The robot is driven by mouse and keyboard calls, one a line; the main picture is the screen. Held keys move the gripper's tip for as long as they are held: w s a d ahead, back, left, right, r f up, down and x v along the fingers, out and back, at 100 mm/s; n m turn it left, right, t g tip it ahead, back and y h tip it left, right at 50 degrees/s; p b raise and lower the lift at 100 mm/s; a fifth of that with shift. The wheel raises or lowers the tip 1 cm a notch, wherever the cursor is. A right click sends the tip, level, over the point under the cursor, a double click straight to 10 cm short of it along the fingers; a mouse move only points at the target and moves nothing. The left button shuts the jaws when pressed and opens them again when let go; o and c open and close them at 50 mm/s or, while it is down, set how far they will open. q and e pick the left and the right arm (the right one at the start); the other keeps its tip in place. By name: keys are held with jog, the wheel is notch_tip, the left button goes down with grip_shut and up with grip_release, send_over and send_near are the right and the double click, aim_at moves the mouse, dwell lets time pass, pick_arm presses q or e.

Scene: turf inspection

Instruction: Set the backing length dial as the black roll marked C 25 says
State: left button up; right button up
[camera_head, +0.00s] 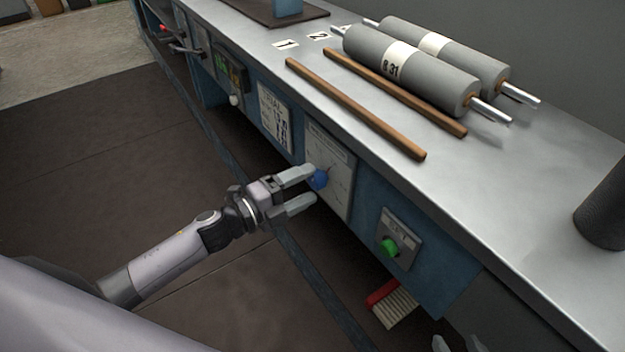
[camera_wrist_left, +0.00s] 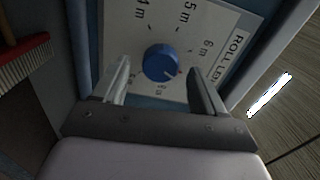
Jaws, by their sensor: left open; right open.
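The blue dial knob (camera_head: 318,180) sits on a pale plate (camera_head: 338,160) on the bench front. In the left wrist view the knob (camera_wrist_left: 160,62) is between the fingers; the plate heading begins "ROLL LEN", with 5 m and 6 m legible. A white pointer mark shows at the knob's lower right; its exact reading is unclear. My left gripper (camera_head: 304,189) is open, its fingers either side of the knob, contact unclear. My right gripper (camera_head: 458,345) is open at the bottom edge, mostly cut off. A black roll (camera_head: 605,205) stands at the right edge; no marking shows.
Two grey rolls (camera_head: 410,65) lie on the bench (camera_head: 500,180), the nearer marked with a number ending 31. Two wooden strips (camera_head: 355,110) lie before them. A green knob (camera_head: 390,247) is right of the dial plate. A red brush (camera_head: 390,302) is below.

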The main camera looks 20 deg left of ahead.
pick_arm(q)
jog(key=v, duration=0.4)
jog(key=shift+s, duration=0.1)
pick_arm(e)
jog(key=shift+s+d+f, duration=0.15)
jog(key=shift+d+f, duration=0.15)
jog(key=shift+d, duration=0.05)
pick_arm(q)
jog(key=shift+a, duration=0.1)
pick_arm(e)
jog(key=shift+a, duration=0.15)
